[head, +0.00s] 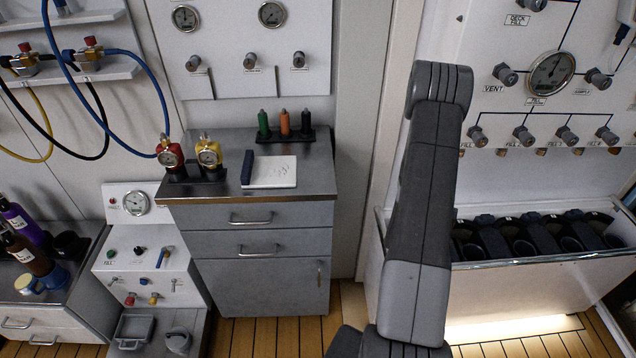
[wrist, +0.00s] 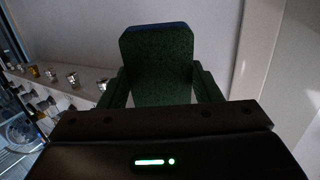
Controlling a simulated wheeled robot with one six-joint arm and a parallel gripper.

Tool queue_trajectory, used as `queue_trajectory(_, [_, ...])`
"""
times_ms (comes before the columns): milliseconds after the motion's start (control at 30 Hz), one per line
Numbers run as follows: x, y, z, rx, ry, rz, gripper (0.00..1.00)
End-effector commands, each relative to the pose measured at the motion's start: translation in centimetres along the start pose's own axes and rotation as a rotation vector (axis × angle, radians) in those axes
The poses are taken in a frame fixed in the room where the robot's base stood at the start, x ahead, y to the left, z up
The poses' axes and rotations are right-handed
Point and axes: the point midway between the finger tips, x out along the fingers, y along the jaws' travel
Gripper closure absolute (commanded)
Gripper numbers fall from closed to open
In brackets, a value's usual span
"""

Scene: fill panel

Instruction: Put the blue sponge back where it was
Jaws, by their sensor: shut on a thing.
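In the wrist view my gripper (wrist: 162,82) is shut on a block-shaped sponge (wrist: 158,58). The sponge's broad face looks dark green and speckled in the dim light, with a blue strip along its top edge. One finger presses each side, and its lower end is hidden behind the gripper body. It is held up in front of a pale wall, apart from other things. In the head view my arm rises on the right of centre; the gripper and the sponge cannot be made out there.
A grey drawer cabinet (head: 262,245) carries a white pad (head: 275,172), red and yellow gauged valves, and a rack of small bottles (head: 285,128). A white trough (head: 530,290) with dark holders stands at right. Wall panels hold gauges and knobs. Wooden floor shows below.

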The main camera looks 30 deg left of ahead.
Motion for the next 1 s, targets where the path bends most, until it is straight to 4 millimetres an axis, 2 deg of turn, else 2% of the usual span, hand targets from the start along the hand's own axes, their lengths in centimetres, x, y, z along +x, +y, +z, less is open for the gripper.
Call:
queue_trajectory(233, [1.5, -6.5, -0.5, -0.025, -0.198, -0.134, 0.61])
queue_trajectory(500, [0.4, -12.7, -1.4, -0.091, -0.466, -0.271, 0.61])
queue_trajectory(700, [-1.2, -15.5, -2.1, -0.147, -0.626, -0.339, 0.61])
queue_trajectory(1000, [-3.1, -17.4, -3.0, -0.205, -0.765, -0.391, 0.61])
